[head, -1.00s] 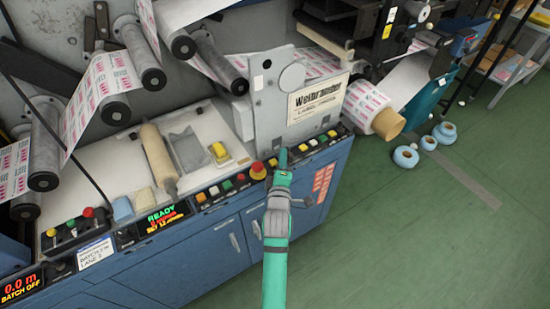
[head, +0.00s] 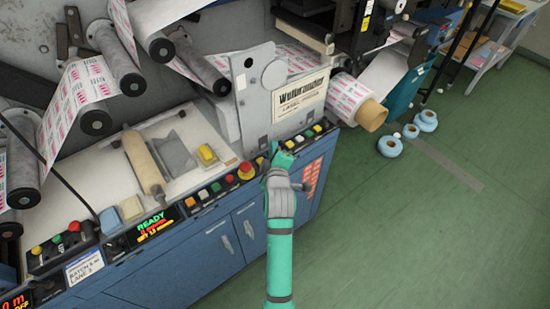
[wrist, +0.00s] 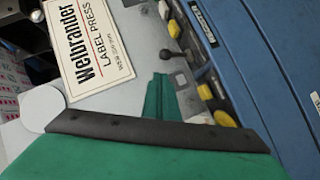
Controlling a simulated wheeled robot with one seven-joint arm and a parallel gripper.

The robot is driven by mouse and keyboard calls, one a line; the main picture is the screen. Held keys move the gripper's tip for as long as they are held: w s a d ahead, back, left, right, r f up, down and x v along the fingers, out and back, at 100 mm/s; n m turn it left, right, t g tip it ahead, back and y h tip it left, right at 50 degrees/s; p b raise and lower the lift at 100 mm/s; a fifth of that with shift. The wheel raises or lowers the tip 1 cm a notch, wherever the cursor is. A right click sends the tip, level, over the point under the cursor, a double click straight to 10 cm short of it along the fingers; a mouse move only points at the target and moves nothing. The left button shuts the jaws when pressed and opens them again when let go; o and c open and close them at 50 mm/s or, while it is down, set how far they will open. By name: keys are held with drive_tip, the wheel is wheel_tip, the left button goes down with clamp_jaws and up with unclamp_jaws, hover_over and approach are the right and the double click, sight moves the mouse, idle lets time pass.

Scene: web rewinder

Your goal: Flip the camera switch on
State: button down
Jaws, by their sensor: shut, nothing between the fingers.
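A small lever with a dark round knob (wrist: 169,57) stands on the grey panel in the wrist view; it looks like the switch, but I cannot read a label beside it. My gripper (head: 274,148) is shut and empty at the front edge of the press, by the button row. In the wrist view its teal fingertips (wrist: 160,80) are together just below the knob, seemingly apart from it. The lever is not clear in the head view, where my gripper is in front of that part. Whether the lever is on or off I cannot tell.
The Welbrander sign (head: 300,97) is on the grey plate behind my gripper. A red stop button (head: 246,170) and several coloured buttons line the edge left of my gripper. A printed label roll (head: 358,103) juts out at right. The green floor at right is mostly clear.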

drive_tip(key=a+r+v, duration=0.1)
drive_tip(key=r+v, duration=0.1)
drive_tip(key=v, duration=0.9)
drive_tip(key=shift+r, duration=0.2)
drive_tip(key=shift+d, duration=0.1)
